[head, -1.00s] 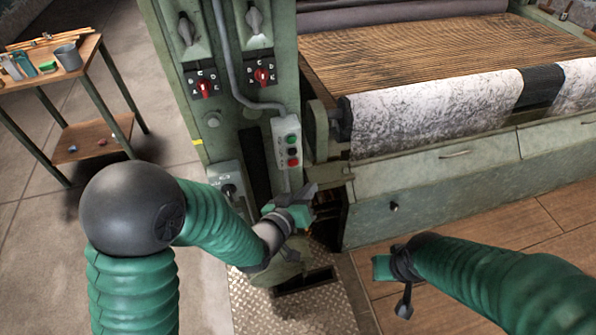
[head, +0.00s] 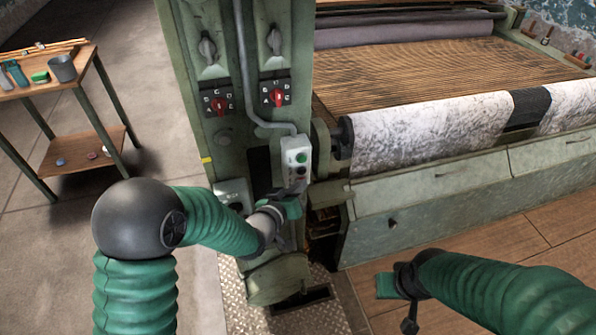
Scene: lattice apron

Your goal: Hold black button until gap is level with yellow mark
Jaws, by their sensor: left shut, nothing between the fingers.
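The grey button box (head: 295,154) hangs on the green machine column. Its green button (head: 302,158) is on top, and the black button (head: 300,171) shows just below it. The lower part of the box is hidden by my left gripper (head: 297,189), which is shut and empty with its tips at the box, just below the black button. I cannot tell whether it touches. The yellow mark (head: 207,159) is on the column's left edge. A dark slot (head: 259,170) runs beside the box; I cannot make out a gap in it. My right gripper (head: 396,287) is low, over the floor.
The machine bed with its wooden slats (head: 400,75) and the speckled white cloth (head: 430,130) lies right of the column. Two red switches sit above the box. A wooden side table (head: 25,88) stands at left. The wooden floor (head: 480,250) at right is open.

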